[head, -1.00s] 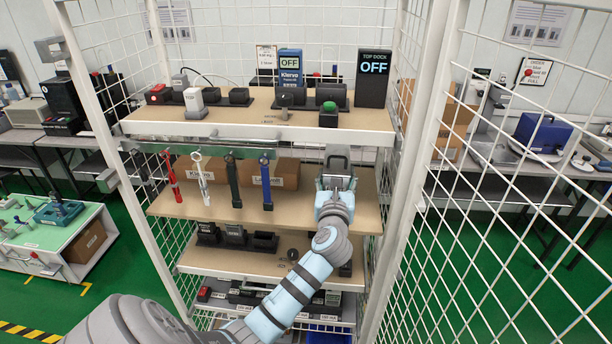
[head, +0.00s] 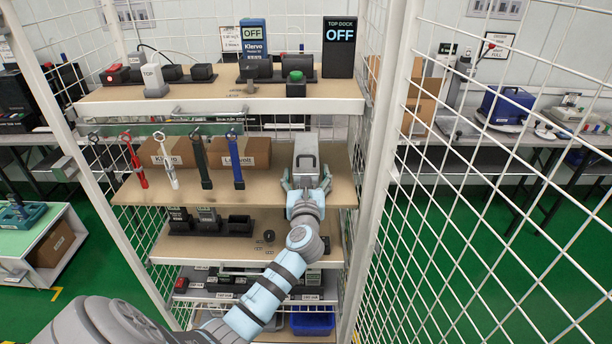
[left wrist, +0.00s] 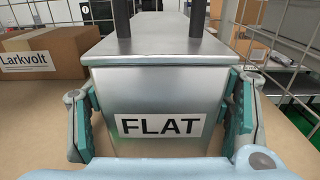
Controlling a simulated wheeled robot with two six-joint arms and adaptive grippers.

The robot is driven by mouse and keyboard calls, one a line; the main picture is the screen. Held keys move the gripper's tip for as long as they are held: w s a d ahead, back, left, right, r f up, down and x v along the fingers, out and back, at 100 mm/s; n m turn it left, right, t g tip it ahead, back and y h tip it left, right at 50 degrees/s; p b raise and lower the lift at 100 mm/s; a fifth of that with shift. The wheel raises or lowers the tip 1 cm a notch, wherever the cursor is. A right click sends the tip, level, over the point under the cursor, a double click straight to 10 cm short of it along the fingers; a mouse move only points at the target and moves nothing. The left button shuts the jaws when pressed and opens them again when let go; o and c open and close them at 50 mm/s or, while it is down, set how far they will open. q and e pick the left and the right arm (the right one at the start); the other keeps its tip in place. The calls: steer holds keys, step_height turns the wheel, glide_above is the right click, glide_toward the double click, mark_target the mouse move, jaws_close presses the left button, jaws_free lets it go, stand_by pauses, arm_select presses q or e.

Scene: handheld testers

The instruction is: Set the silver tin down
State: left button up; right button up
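The silver tin (head: 306,153) stands upright on the second shelf from the top (head: 263,190), near its right end. It is a boxy metal case with a dark handle on its lid. In the left wrist view the tin (left wrist: 160,82) fills the middle, with a white FLAT label on its near face. My left gripper (head: 306,182) is at the tin's near side. In the wrist view my left gripper's green-padded fingers (left wrist: 162,110) flank the tin, spread with narrow gaps beside it. The tin's base is partly hidden. My right gripper is not in view.
Brown cartons (head: 243,153) stand left of the tin, one labelled Larkvolt in the wrist view (left wrist: 48,55). Several tools (head: 203,162) hang in front of them. The upper shelf (head: 215,101) holds testers and a dock. White mesh (head: 480,200) closes the right side.

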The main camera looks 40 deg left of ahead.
arm_select(q)
steer(key=shift+r, duration=0.1)
steer(key=shift+s+d+r, duration=0.1)
steer(key=shift+s+d, duration=0.05)
steer(key=p+v, duration=0.1)
steer(key=v, duration=1)
steer(key=shift+s+d+p, duration=0.25)
steer(key=shift+p, duration=0.05)
